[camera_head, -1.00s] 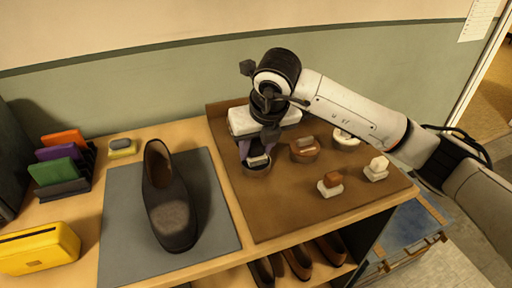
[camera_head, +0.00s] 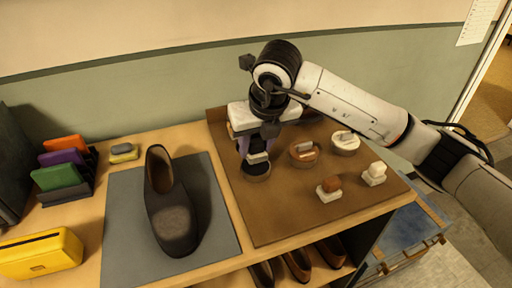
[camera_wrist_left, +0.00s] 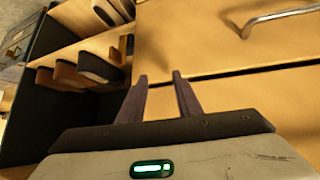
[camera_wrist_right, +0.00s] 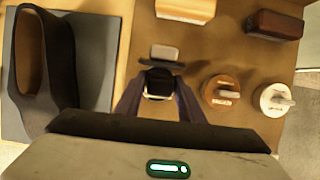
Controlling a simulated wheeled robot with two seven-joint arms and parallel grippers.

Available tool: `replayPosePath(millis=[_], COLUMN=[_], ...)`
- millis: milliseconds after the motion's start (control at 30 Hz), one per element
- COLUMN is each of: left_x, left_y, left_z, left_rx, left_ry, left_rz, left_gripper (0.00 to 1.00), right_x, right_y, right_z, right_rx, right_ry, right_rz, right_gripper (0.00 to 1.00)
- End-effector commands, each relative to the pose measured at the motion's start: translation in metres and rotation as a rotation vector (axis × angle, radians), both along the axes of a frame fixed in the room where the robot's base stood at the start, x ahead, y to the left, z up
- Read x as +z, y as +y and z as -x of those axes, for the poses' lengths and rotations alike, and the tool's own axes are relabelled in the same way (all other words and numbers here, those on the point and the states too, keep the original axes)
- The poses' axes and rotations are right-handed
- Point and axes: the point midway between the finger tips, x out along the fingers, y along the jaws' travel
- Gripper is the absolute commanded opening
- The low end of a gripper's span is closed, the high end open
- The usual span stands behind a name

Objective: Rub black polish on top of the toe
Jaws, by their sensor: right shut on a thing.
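The dark brown shoe (camera_head: 172,215) lies on the grey mat (camera_head: 122,245), its toe toward the front; it shows at the left of the right wrist view (camera_wrist_right: 45,70). My right gripper (camera_head: 257,152) points down at the black polish tin (camera_head: 257,174), right of the mat. It is shut on a small black applicator with pale edges (camera_wrist_right: 158,83), at or just above the tin; contact is unclear. The gripper partly hides the tin. My left gripper (camera_wrist_left: 160,78) is open and empty in its wrist view, facing the cabinet front.
On the brown board (camera_head: 290,220) stand a brown tin (camera_head: 304,152), a white tin (camera_head: 345,143) and two small applicators (camera_head: 329,188) (camera_head: 374,174). Shoes fill the shelf below.

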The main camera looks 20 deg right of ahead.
Motion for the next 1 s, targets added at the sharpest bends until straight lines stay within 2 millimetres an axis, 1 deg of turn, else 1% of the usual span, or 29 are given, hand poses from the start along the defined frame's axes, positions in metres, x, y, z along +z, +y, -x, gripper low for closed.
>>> replayPosePath(millis=[33, 100, 500, 1000], left_x=[0.004, 0.007, 0.021, 0.021], left_y=[0.000, 0.000, 0.000, 0.000], left_z=[0.000, 0.000, 0.000, 0.000], left_rx=[0.000, 0.000, 0.000, 0.000], left_ry=[0.000, 0.000, -0.001, -0.001], left_rz=[0.000, 0.000, 0.000, 0.000], left_gripper=[0.31, 0.31, 0.31, 0.31], right_x=[0.007, 0.013, 0.043, 0.043], right_y=[0.000, 0.000, 0.000, 0.000], right_z=[0.000, -0.001, -0.001, -0.001], right_rx=[0.000, 0.000, -0.001, -0.001], right_ry=[-0.002, -0.003, -0.004, -0.003], right_rz=[-0.001, -0.001, -0.001, -0.001], right_gripper=[0.17, 0.17, 0.17, 0.17])
